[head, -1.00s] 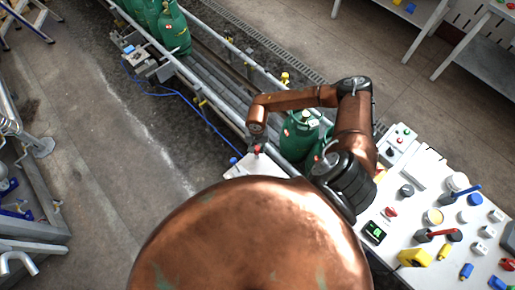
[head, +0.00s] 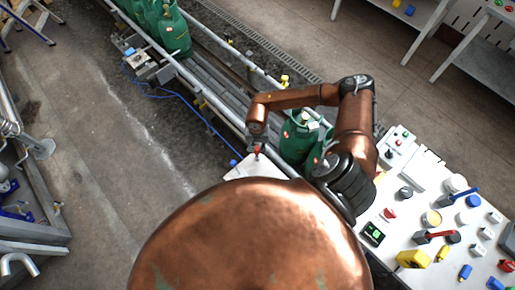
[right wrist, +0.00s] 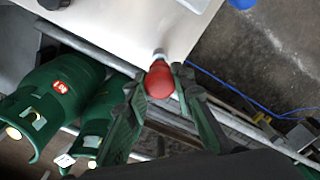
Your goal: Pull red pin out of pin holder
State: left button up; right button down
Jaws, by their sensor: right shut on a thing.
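The red pin (right wrist: 160,82) shows in the right wrist view as a rounded red knob with a pale metal collar at its far end. My right gripper (right wrist: 158,92) is shut on the knob, with a finger on each side. The collar lies by the edge of a white plate (right wrist: 130,22); whether the shaft still sits in the holder is hidden. In the head view the red pin (head: 257,150) is a small red spot below my right gripper (head: 257,146), at the white plate by the conveyor. My left gripper is not in view.
Green gas cylinders (head: 298,138) stand on the conveyor beside my right arm, and more cylinders (head: 172,32) stand farther up. A control table (head: 400,232) with buttons and tools is at the right.

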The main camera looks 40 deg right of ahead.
jog(key=shift+r, duration=0.3)
jog(key=shift+r+p, duration=1.9)
jog(key=shift+r, duration=1.75)
